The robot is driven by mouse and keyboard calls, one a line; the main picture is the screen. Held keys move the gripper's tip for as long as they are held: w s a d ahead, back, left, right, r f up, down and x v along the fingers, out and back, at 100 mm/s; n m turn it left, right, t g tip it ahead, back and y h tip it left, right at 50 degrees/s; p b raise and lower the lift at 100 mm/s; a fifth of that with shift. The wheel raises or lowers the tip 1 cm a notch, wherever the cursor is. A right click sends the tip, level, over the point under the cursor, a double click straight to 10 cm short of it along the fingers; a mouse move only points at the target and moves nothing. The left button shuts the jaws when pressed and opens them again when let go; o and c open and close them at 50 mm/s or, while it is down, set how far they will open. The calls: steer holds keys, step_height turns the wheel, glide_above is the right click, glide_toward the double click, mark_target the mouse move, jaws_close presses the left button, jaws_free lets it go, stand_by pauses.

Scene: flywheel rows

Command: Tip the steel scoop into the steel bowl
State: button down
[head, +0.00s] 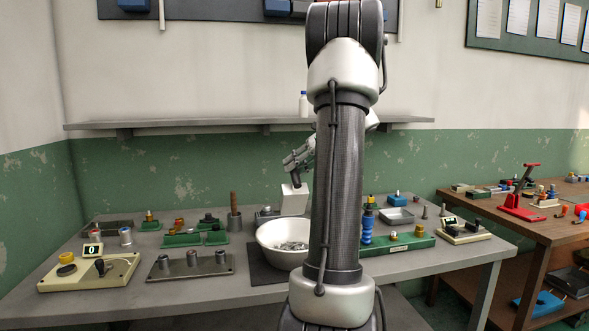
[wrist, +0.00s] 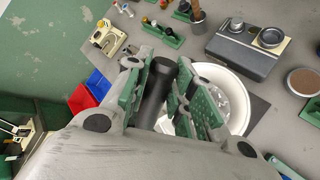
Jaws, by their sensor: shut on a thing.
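The steel bowl (head: 268,239) stands on a dark mat on the bench, its right side hidden behind my arm. Small grey metal pieces (head: 291,245) lie in it. The steel scoop (head: 293,201) hangs above the bowl's back rim, its pale body below a dark handle. My gripper (head: 297,172) is shut on that handle. In the wrist view my green-padded fingers (wrist: 163,80) are on either side of the black handle (wrist: 155,95), and the bowl (wrist: 239,88) shows behind the right finger.
A grey box with two round tops (wrist: 243,50) stands close to the bowl. A plate with several grey pegs (head: 190,265) lies left of the bowl, and a control box (head: 88,271) farther left. A green block with blue parts (head: 398,243) is at the right.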

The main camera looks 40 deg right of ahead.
mark_target(294, 174)
steer(key=s, duration=0.1)
steer(key=s+a+n+t, duration=0.1)
steer(key=s+a+f+t, duration=0.1)
steer(key=shift+s+h, duration=0.25)
steer(key=shift+h, duration=0.05)
steer(key=shift+a, duration=0.15)
steer(key=shift+s, duration=0.1)
steer(key=s+a+f+n+t, duration=0.2)
steer(key=s, duration=0.1)
steer(key=shift+h, duration=0.3)
steer(key=shift+s, duration=0.1)
steer(key=shift+s+a+f+n+t, duration=0.45)
steer(key=shift+s+f+t, duration=0.2)
steer(key=shift+f, duration=0.1)
steer(key=shift+s+a+f+n+t, duration=0.4)
steer(key=shift+s+f+t, duration=0.15)
steer(key=shift+s+f, duration=0.15)
